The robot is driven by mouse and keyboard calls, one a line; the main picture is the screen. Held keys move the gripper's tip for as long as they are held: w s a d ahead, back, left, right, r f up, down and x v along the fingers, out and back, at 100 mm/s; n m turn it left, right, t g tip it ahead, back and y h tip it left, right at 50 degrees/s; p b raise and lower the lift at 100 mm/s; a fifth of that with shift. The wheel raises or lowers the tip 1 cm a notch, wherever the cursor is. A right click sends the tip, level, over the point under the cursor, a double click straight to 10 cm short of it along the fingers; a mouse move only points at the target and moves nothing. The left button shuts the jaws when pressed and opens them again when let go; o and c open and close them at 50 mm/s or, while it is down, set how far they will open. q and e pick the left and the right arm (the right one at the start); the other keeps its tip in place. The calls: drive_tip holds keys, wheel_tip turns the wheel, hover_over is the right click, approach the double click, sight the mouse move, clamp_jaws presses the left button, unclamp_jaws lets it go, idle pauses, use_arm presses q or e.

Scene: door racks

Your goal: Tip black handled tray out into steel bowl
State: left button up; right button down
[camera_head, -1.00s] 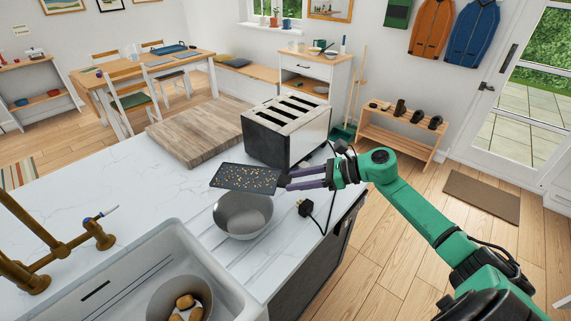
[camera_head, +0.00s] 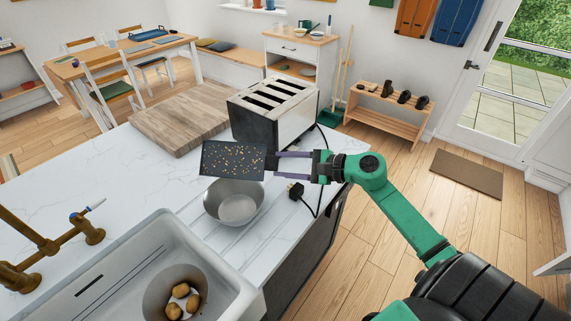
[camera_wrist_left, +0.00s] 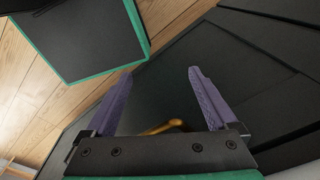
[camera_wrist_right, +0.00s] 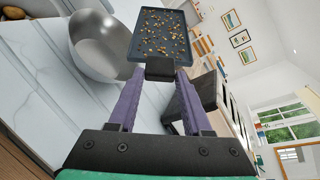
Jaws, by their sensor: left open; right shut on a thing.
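The black tray (camera_head: 234,159), dotted with yellow-brown crumbs, is held above the far rim of the steel bowl (camera_head: 233,206) and is tilted toward the bowl. The crumbs still lie on it. My right gripper (camera_head: 276,162) is shut on its handle, coming from the right. The right wrist view shows the tray (camera_wrist_right: 163,38), its black handle (camera_wrist_right: 160,68) between the purple fingers, and the bowl (camera_wrist_right: 100,45) to its left. The bowl looks empty and stands on the white counter. My left gripper (camera_wrist_left: 165,95) is open and empty; the head view does not show it.
A toaster (camera_head: 272,112) stands just behind the tray, with its cord and plug (camera_head: 296,190) on the counter. A wooden board (camera_head: 180,122) lies behind. A sink (camera_head: 150,265) with a bowl of potatoes is in front, with a brass tap (camera_head: 45,240) at left.

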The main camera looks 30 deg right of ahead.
drive_tip(key=n+t+b, duration=0.1)
drive_tip(key=b, duration=0.3)
drive_tip(key=s+a+n+t+b, duration=0.1)
drive_tip(key=n+b, duration=0.1)
drive_tip(key=b, duration=0.2)
drive_tip(key=s+f+n+b, duration=0.1)
drive_tip(key=n+b, duration=0.1)
drive_tip(key=b, duration=0.2)
drive_tip(key=shift+a+f+t, duration=0.1)
drive_tip(key=shift+a+t, duration=0.15)
drive_tip(key=shift+t, duration=0.15)
idle(2.0)
